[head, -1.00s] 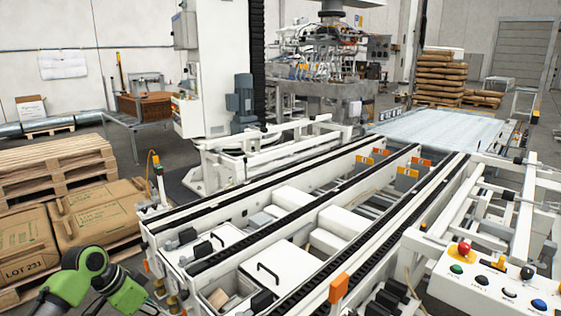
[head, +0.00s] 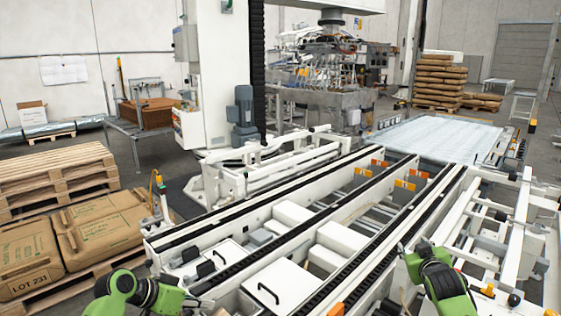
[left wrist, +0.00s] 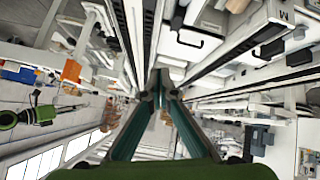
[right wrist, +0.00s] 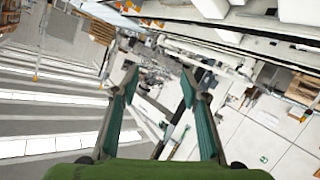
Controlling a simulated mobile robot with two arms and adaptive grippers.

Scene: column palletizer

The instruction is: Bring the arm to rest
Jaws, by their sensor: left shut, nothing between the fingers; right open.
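My left gripper shows in the left wrist view (left wrist: 160,88), its teal-lined fingers together at the tips with nothing between them. My right gripper shows in the right wrist view (right wrist: 159,82), its fingers spread wide and empty. In the head view, green and dark links of my left arm are at the bottom left, and links of my right arm are at the lower right. The fingers of both grippers cannot be made out there. Neither gripper touches anything that I can see.
The white conveyor with black rails (head: 330,290) runs between my arms. At the left, brown sacks (head: 100,225) lie on a pallet beside stacked empty wooden pallets (head: 55,160). A white frame (head: 505,235) stands at the right. Stacked sacks (head: 440,80) are at the back.

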